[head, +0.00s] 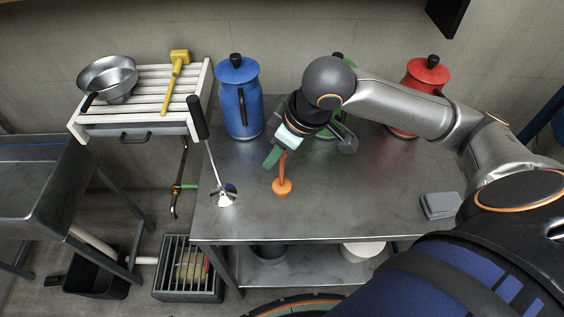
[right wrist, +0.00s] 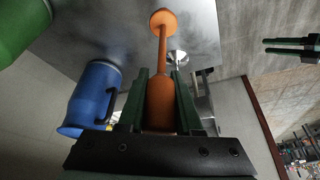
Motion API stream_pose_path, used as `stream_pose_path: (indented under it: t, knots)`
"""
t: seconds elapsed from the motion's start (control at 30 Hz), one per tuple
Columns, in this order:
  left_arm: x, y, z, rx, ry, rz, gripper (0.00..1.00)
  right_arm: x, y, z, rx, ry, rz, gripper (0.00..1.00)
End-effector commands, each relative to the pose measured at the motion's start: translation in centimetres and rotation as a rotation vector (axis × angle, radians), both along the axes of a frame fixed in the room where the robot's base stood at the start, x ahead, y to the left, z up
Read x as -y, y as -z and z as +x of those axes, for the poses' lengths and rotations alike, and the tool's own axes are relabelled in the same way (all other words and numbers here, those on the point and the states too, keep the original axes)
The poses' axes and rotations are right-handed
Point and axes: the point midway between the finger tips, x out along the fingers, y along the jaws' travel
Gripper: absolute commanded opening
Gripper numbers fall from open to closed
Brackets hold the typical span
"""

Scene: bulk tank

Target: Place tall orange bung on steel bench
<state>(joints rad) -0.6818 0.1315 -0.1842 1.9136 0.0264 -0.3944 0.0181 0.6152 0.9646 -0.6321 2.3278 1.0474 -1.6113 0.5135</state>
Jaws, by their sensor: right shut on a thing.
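The tall orange bung (head: 282,187) has a wide plug at the bottom and a long stem. It stands about upright over the left front part of the steel bench (head: 330,205). My right gripper (head: 273,155) is shut on the upper end of its stem. In the right wrist view the bung (right wrist: 161,60) lies between the two green fingers (right wrist: 160,100), plug end away from me. I cannot tell whether the plug touches the bench. What looks like my left gripper (right wrist: 290,47) shows small at the right edge of the right wrist view; its opening is unclear.
A blue can (head: 238,100), a partly hidden green can (head: 325,133) and a red can (head: 412,90) stand along the back. A ladle-like steel tool (head: 222,193) is left of the bung. Grey blocks (head: 440,205) lie at right. The bench's middle front is clear.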

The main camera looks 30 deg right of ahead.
Motion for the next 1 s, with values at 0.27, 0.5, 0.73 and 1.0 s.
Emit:
stream_pose_path:
  t: [0.27, 0.5, 0.73, 1.0]
  knots:
    - [0.0, 0.5, 0.2, 0.003, 0.001, 0.000, 0.50, 1.4, 1.9, -0.1, -0.002, 0.001, -0.002, 0.00]
    - [0.0, 0.9, 0.2, 0.004, 0.000, 0.000, 0.50, 1.3, 4.6, -0.1, 0.000, -0.001, 0.000, 0.00]
    - [0.0, 0.8, 0.2, 0.004, 0.000, 0.000, 0.50, 1.2, 4.5, 0.0, 0.001, -0.001, 0.000, 0.00]
    - [0.0, 0.8, 0.2, 0.005, 0.000, 0.000, 0.50, 1.2, 4.7, 0.0, 0.001, 0.000, 0.000, 0.55]
